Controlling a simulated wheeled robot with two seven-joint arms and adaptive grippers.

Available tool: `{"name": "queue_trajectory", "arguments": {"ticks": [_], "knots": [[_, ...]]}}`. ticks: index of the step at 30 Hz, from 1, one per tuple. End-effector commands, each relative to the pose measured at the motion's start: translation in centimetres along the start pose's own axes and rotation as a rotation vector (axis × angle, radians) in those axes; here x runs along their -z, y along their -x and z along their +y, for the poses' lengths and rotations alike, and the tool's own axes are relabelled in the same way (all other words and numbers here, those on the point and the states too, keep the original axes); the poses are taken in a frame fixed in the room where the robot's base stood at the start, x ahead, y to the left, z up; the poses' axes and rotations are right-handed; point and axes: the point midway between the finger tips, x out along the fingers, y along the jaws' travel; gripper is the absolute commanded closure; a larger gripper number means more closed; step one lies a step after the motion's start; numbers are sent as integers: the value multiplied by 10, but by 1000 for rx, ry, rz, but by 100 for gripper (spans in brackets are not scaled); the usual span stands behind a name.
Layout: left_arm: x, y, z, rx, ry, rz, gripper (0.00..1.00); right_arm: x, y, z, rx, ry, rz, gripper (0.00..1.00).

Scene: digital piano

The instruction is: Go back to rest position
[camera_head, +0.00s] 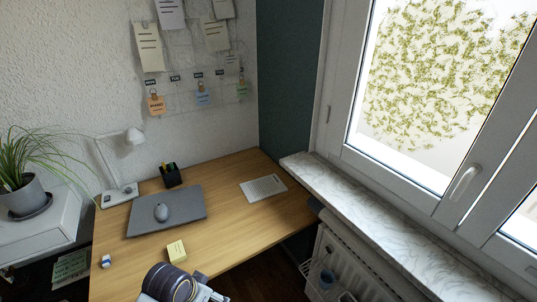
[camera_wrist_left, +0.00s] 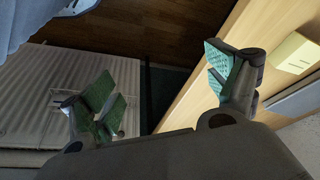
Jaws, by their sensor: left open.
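My left gripper (camera_wrist_left: 162,92) shows in the left wrist view with its two green-padded fingers spread wide apart. Nothing is between them; floor and a white radiator lie behind. The wooden desk edge and a pale yellow block are beyond the right finger. In the head view, a dark ringed part of my arm is at the bottom, in front of the desk's near edge. My right gripper is in neither view. No piano shows.
A marble sill (camera_head: 375,215) and radiator (camera_head: 345,262) bound the right side.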

Motion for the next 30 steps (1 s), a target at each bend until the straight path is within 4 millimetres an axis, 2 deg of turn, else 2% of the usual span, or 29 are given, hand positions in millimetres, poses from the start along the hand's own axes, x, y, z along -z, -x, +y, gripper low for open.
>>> {"name": "queue_trajectory", "arguments": {"ticks": [3, 9, 24, 30], "knots": [[-15, 6, -2, 22, 70, -1, 12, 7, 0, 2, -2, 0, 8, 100], [-33, 13, -8, 59, 150, -5, 12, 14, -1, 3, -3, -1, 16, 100], [-62, 26, -20, 120, 268, -21, 12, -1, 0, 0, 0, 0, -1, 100], [-63, 6, -22, 119, 264, -28, 12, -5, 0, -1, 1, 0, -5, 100]]}}
